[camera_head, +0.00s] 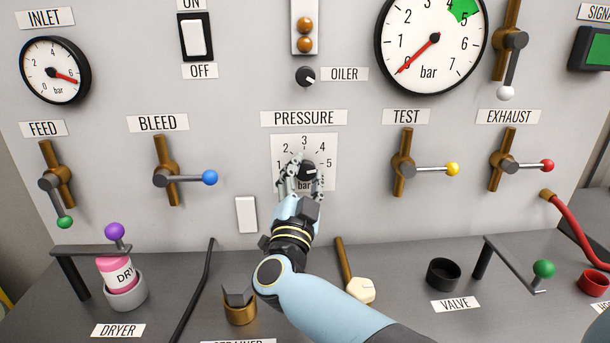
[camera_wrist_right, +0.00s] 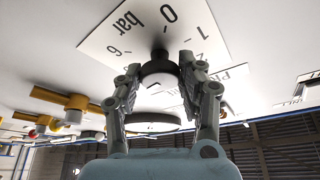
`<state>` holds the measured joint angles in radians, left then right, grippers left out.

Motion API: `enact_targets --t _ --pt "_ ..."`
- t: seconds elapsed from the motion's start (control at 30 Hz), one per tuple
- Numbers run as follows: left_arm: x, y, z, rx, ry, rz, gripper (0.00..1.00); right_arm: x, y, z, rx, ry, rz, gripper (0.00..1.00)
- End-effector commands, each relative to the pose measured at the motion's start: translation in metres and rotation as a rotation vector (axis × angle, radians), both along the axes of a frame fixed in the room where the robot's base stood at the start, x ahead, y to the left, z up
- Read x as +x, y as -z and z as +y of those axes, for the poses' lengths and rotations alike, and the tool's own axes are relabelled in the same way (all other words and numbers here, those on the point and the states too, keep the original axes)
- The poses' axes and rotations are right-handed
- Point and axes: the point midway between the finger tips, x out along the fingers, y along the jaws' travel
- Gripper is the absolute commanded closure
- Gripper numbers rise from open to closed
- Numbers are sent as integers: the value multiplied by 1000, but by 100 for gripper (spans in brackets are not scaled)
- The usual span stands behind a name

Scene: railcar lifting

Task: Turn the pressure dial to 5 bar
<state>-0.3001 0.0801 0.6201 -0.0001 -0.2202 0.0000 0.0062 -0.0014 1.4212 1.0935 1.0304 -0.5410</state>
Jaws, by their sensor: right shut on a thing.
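The black pressure dial (camera_head: 309,169) sits on a white scale plate (camera_head: 325,145) under the PRESSURE label (camera_head: 304,118). My right gripper (camera_head: 300,172) is shut on the dial, with a finger on either side. In the right wrist view the dial (camera_wrist_right: 160,72) sits between the fingertips (camera_wrist_right: 160,80). My left gripper is not in view.
The large bar gauge (camera_head: 440,65) above right has its needle at 0. The yellow-knobbed TEST lever (camera_head: 430,169) and blue-knobbed BLEED lever (camera_head: 190,178) flank the plate.

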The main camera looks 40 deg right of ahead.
Motion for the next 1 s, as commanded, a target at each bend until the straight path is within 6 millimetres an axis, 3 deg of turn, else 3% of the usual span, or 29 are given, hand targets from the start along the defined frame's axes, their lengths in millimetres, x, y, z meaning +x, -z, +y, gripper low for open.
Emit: enact_targets --t 0.3,0.87,0.9,1.0 --pt "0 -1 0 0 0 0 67 0 0 1 112 1 -93 94" --pt "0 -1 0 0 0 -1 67 0 0 1 138 0 -115 94" --pt "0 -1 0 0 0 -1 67 0 0 1 138 0 -115 59" --pt "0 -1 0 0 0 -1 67 0 0 1 138 0 -114 46"
